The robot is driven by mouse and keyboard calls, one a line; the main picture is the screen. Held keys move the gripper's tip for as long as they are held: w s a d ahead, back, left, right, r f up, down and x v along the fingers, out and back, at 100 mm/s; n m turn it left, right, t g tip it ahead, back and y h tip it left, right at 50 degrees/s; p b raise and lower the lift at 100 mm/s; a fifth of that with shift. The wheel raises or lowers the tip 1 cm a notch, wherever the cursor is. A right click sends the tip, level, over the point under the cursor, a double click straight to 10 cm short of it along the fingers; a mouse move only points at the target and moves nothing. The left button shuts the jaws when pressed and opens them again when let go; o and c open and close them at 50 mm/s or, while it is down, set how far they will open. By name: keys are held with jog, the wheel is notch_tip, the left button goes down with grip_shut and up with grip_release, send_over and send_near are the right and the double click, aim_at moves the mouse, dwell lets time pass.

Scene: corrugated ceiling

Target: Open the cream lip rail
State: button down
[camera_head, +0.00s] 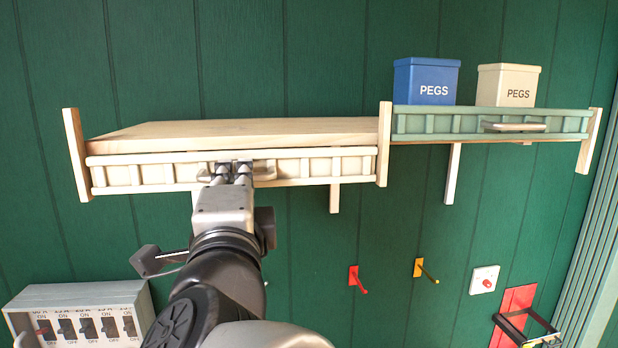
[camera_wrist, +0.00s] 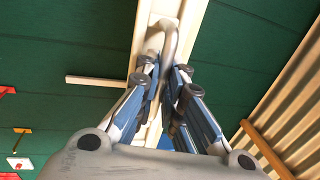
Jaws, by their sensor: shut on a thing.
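The cream lip rail (camera_head: 320,167) runs along the front of the left wooden shelf and stands upright between two end posts. Its handle (camera_head: 266,173) sticks out at the middle of the rail. My gripper (camera_head: 231,170) is at this handle, with its fingers shut on it. In the wrist view, the fingers (camera_wrist: 168,80) close around the curved metal handle (camera_wrist: 157,38), and the cream rail (camera_wrist: 146,18) runs up behind it. The fingers hide part of the handle in the head view.
A green rail (camera_head: 470,122) with its own handle fronts the right shelf, which bears a blue PEGS box (camera_head: 424,80) and a cream PEGS box (camera_head: 507,84). The left shelf top is bare.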

jog(key=shift+r, duration=0.1)
jog(key=c, duration=1.7)
grip_release()
jog(key=v, duration=0.7)
jog(key=shift+s, duration=0.25)
